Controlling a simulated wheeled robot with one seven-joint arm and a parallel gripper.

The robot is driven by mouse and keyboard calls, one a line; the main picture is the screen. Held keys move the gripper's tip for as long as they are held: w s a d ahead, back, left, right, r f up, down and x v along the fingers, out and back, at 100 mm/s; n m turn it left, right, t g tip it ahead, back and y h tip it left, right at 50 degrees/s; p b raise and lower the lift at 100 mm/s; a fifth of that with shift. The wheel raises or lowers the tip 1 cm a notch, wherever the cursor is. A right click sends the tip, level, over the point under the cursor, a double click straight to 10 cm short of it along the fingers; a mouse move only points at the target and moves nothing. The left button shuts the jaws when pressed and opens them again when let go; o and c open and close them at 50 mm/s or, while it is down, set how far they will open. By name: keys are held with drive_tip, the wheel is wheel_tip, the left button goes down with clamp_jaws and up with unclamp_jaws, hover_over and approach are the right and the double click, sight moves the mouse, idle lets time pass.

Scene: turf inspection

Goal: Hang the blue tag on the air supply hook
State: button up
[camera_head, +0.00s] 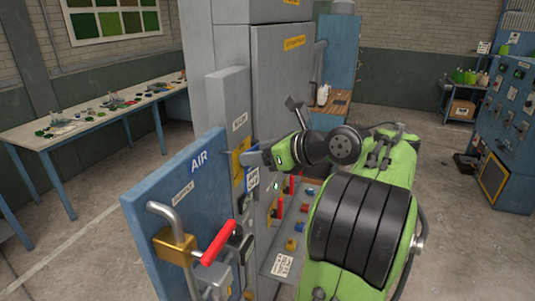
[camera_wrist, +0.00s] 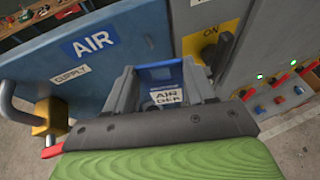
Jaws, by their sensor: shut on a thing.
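My gripper (camera_head: 256,158) is shut on the blue tag (camera_head: 252,179), which hangs below the fingertips in the head view. In the wrist view the tag (camera_wrist: 160,76) shows between the two grey fingers, blue at the top with a white printed part reading "AIR". It is held in front of the grey cabinet, just right of the blue panel (camera_head: 150,200) marked "AIR" and "SUPPLY". A bent grey pipe (camera_head: 166,213) with a brass block (camera_head: 174,246) and a red lever (camera_head: 219,244) is on this panel. I cannot clearly make out a separate air supply hook.
A grey cabinet (camera_head: 222,105) stands behind the blue panel. A yellow "ON" plate with a dark handle (camera_wrist: 222,48) is close to the gripper's right. A sloped console (camera_head: 283,262) with red levers and coloured knobs lies below. A long table (camera_head: 60,145) stands at left.

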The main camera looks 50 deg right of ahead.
drive_tip(key=shift+w+a+f, duration=0.1)
drive_tip(key=shift+w+a, duration=0.15)
drive_tip(key=shift+w, duration=0.65)
drive_tip(key=shift+w+a+f, duration=0.1)
drive_tip(key=shift+w+a, duration=0.15)
drive_tip(key=shift+w, duration=0.7)
drive_tip(key=shift+w+a+f, duration=0.1)
drive_tip(key=shift+w+a, duration=0.15)
drive_tip(key=shift+w, duration=0.65)
drive_tip(key=shift+w+a+f, duration=0.25)
drive_tip(key=shift+w+f, duration=0.05)
drive_tip(key=shift+w, duration=0.15)
drive_tip(key=shift+f, duration=0.1)
drive_tip(key=o, duration=1.1)
drive_tip(key=shift+d, duration=0.2)
drive_tip(key=shift+a, duration=0.1)
